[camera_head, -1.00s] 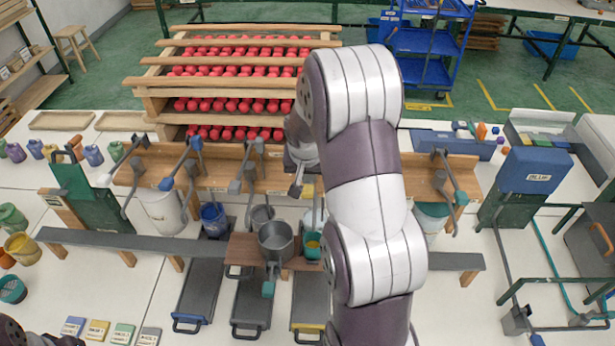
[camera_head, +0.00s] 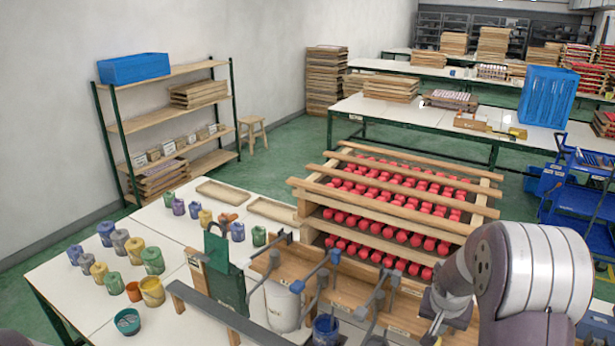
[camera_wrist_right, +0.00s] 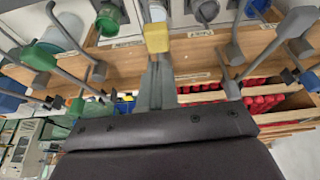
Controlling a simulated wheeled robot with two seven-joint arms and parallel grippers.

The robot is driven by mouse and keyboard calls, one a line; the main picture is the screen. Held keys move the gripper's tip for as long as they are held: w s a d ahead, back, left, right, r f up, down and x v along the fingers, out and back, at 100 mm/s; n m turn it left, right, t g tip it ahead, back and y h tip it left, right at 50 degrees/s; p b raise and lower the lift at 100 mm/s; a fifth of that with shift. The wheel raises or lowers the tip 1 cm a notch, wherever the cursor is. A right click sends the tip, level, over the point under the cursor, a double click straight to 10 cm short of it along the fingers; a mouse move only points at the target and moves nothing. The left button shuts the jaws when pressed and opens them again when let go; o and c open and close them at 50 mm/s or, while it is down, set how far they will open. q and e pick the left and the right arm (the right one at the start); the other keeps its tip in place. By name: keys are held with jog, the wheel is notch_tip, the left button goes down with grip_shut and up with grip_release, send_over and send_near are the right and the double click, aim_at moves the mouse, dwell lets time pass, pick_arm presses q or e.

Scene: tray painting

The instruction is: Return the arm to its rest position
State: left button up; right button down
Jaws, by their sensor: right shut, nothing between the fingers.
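My right arm (camera_head: 530,270) comes in at the lower right of the head view, white and dark purple. Its gripper (camera_head: 434,326) is shut and empty, pointing down over the wooden rack (camera_head: 350,300) with the grey levers. In the right wrist view the shut fingers (camera_wrist_right: 156,84) reach along the wooden rack, among the levers. A yellow lever end (camera_wrist_right: 156,38) shows just beyond the fingertips; I cannot tell whether they touch. My left gripper is out of view.
A tiered wooden stand of red pieces (camera_head: 400,205) is behind the rack, close to my right arm. Paint jars (camera_head: 152,290) and empty wooden trays (camera_head: 222,195) stand on the white table at left. A blue cart (camera_head: 580,190) is at far right. Open floor lies beyond.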

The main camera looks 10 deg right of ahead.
jog(key=s+a+f+n+y+b, duration=0.1)
jog(key=s+a+f+n+b, duration=0.3)
jog(key=a, duration=0.5)
jog(key=s+a+f+n+g+y+b, duration=0.1)
jog(key=s+a+f+n+b, duration=0.2)
jog(key=s+a+f+b, duration=0.6)
jog(key=shift+s+a+n+g+y+b, duration=0.3)
jog(key=shift+s+a+n+b, duration=0.2)
jog(key=shift+s, duration=0.35)
jog(key=shift+f, duration=0.1)
